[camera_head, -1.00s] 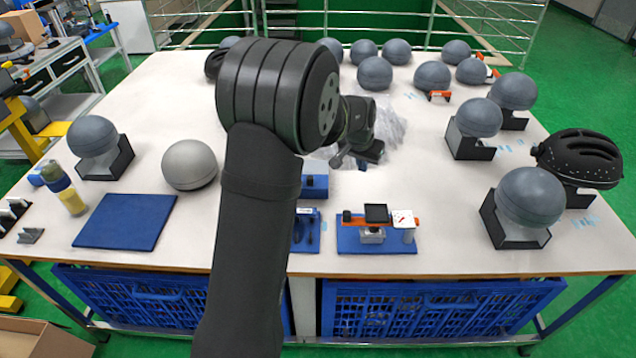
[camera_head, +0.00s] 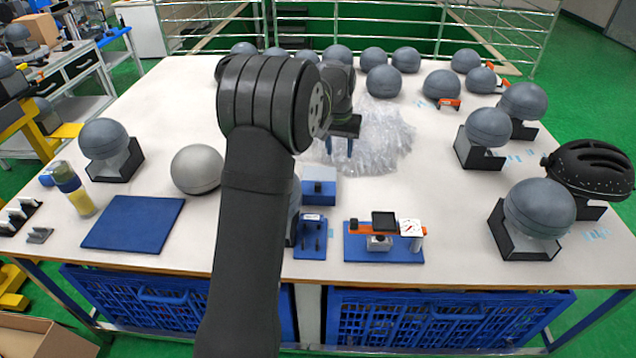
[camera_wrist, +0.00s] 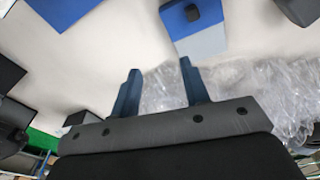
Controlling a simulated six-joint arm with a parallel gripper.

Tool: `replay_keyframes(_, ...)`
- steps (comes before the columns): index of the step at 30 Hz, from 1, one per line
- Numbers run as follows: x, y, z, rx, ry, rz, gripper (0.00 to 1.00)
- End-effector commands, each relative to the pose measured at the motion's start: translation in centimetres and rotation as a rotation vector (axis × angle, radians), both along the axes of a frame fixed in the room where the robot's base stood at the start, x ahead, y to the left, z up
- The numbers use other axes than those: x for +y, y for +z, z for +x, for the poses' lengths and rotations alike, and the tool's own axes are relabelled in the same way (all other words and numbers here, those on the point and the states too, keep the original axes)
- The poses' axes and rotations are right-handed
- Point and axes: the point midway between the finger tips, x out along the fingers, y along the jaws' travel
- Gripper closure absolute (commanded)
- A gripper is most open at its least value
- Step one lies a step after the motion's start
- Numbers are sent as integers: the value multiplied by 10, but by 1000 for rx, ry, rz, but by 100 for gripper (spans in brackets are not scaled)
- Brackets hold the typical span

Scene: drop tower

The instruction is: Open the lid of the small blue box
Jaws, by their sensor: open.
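The small blue box (camera_head: 319,192) sits on the white table, right of my arm's forearm, with a small dark knob on it. In the wrist view the box (camera_wrist: 205,41) is at the top, with a blue part, a paler blue-grey part and the black knob (camera_wrist: 192,13). The lid looks closed. My gripper (camera_head: 338,150) is above the table, beyond the box, with its fingers pointing down. In the wrist view my gripper (camera_wrist: 160,68) has two blue fingers apart with nothing between them; it does not touch the box.
Crumpled clear plastic (camera_head: 375,145) lies beside and behind my gripper. A blue stand with dark tools (camera_head: 310,238) and a blue board with an orange device (camera_head: 384,240) are in front of the box. Grey domes, one a lighter ball (camera_head: 196,170), and a flat blue mat (camera_head: 133,223) stand around.

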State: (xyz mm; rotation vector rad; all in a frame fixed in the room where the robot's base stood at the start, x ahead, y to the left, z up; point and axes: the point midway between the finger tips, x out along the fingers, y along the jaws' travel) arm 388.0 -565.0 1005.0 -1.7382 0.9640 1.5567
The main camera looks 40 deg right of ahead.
Motion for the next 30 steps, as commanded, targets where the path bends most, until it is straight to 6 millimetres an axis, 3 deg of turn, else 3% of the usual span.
replay_keyframes(1, 7, 9, 17, 12, 51, 24, 58)
replay_keyframes(4, 22, 22, 38, 38, 135, 75, 58)
replay_keyframes(11, 34, 28, 52, 60, 203, 120, 58)
replay_keyframes(17, 34, -3, 51, 60, 201, 120, 58)
replay_keyframes(30, 34, -99, 51, 59, 200, 118, 58)
